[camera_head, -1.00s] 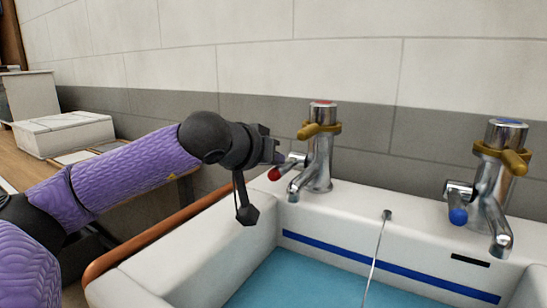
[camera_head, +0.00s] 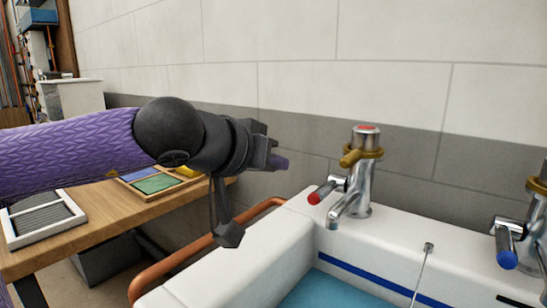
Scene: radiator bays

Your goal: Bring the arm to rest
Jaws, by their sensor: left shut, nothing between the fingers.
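My left arm, in a purple sleeve, comes in from the left in the head view. Its black gripper (camera_head: 275,160) is shut and empty, in front of the wall and to the left of the red-topped tap (camera_head: 361,178). A clear gap shows between the gripper and this tap. The tap is chrome with a brass-coloured collar and a red-tipped lever. My right gripper is not in view.
A white sink (camera_head: 270,250) with blue water (camera_head: 335,290) stands at the lower right. A blue-tipped tap (camera_head: 510,240) is at the right edge. A copper pipe (camera_head: 190,250) runs along the sink's left side. A wooden bench (camera_head: 100,232) holds a framed grille (camera_head: 42,220) and coloured panels (camera_head: 155,183).

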